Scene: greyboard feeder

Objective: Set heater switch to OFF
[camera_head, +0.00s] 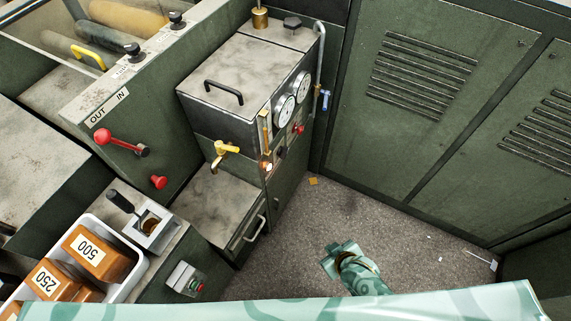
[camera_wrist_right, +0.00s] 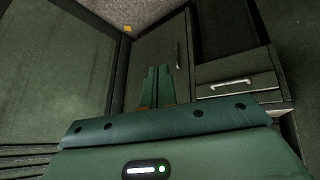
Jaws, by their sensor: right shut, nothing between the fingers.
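The steel-topped unit (camera_head: 222,95) with two white gauges stands at the centre. On its front panel below the gauges are a small black switch-like part (camera_head: 282,152), a red knob (camera_head: 298,129) and a small pale and orange part (camera_head: 267,167). Labels there are too small to read, so I cannot tell which is the heater switch or its setting. My right gripper (camera_head: 340,255) is over the floor, below and right of that panel, apart from it. In the right wrist view its fingers (camera_wrist_right: 158,88) are shut and empty. My left gripper is not in view.
A red lever (camera_head: 118,142) and a white tray (camera_head: 130,262) with labelled orange blocks stand further left. Green cabinets (camera_head: 430,110) close the right. The floor between is mostly clear.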

